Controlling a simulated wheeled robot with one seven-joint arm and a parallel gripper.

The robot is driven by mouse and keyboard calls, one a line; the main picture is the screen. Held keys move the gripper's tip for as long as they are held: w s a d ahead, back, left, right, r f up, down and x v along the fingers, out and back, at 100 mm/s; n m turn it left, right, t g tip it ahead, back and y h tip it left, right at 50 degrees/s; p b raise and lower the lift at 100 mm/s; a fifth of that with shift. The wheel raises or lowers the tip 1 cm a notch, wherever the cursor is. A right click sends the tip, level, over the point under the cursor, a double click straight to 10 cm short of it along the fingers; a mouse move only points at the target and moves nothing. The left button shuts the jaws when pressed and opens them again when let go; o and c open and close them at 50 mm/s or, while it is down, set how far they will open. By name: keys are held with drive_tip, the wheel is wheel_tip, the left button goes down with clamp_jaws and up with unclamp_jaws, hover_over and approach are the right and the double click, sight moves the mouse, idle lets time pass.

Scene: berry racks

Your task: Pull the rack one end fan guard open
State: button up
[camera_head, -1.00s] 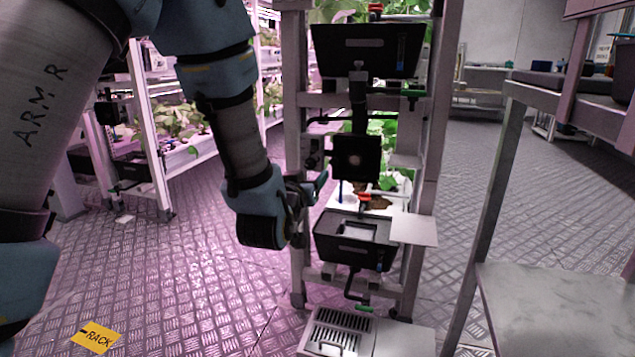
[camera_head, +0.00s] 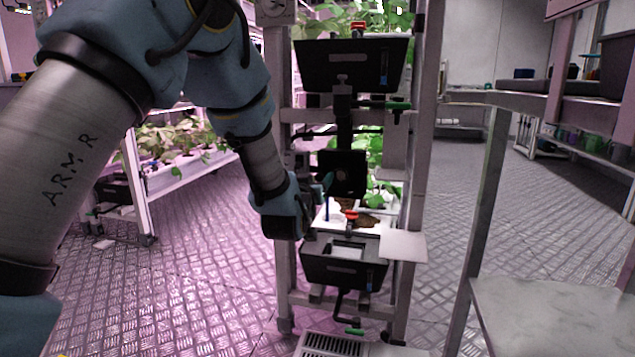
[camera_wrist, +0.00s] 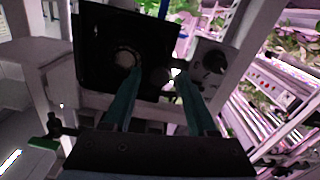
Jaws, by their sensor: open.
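The fan guard looks to be the black square panel (camera_head: 342,173) on the end of the rack (camera_head: 284,230), at mid height in the head view. In the wrist view the black panel (camera_wrist: 98,35) fills the upper left, with a pale round part on its face. My gripper (camera_head: 322,188) is just left of the panel in the head view, partly hidden by my wrist. In the wrist view my gripper (camera_wrist: 157,72) has its two teal fingers spread apart. A small dark knob-like part (camera_wrist: 161,77) shows between the fingertips at the panel's edge. Contact cannot be told.
A black bin (camera_head: 350,66) sits above the panel and a black tray (camera_head: 345,272) below it. A pale flat plate (camera_head: 403,246) juts out at the lower right. A grey table (camera_head: 560,310) stands at right. Open metal floor (camera_head: 200,290) lies at left.

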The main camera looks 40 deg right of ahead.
drive_tip(key=shift+w+d, duration=0.1)
drive_tip(key=shift+c, duration=0.3)
clamp_jaws()
idle(1.1)
